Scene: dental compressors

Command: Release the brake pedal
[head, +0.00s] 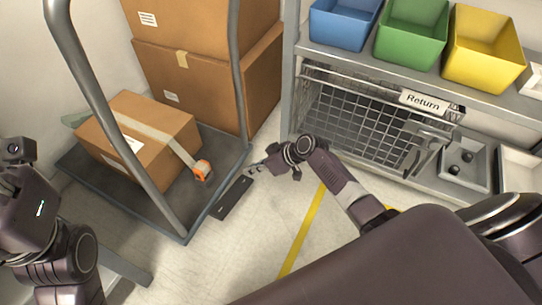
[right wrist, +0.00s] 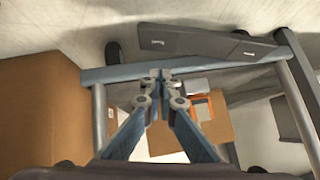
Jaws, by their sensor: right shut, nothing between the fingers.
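The brake pedal (head: 234,198) is a dark flat plate at the near right edge of the grey platform cart (head: 187,232). In the right wrist view the dark pedal (right wrist: 188,40) shows beyond the cart's frame bar, with a smaller dark plate (right wrist: 253,52) beside it; both carry small pale labels that I cannot read. My right gripper (head: 257,170) is shut and empty, just above and right of the pedal. Its fingertips (right wrist: 160,74) appear over the frame bar in the wrist view. I cannot tell whether they touch anything. My left arm shows at the left edge, its fingers unseen.
Larger boxes (head: 200,85) stand behind. Metal shelving (head: 292,80) with coloured bins and a wire basket (head: 365,120) stands right. The floor around the yellow line (head: 303,232) is clear.

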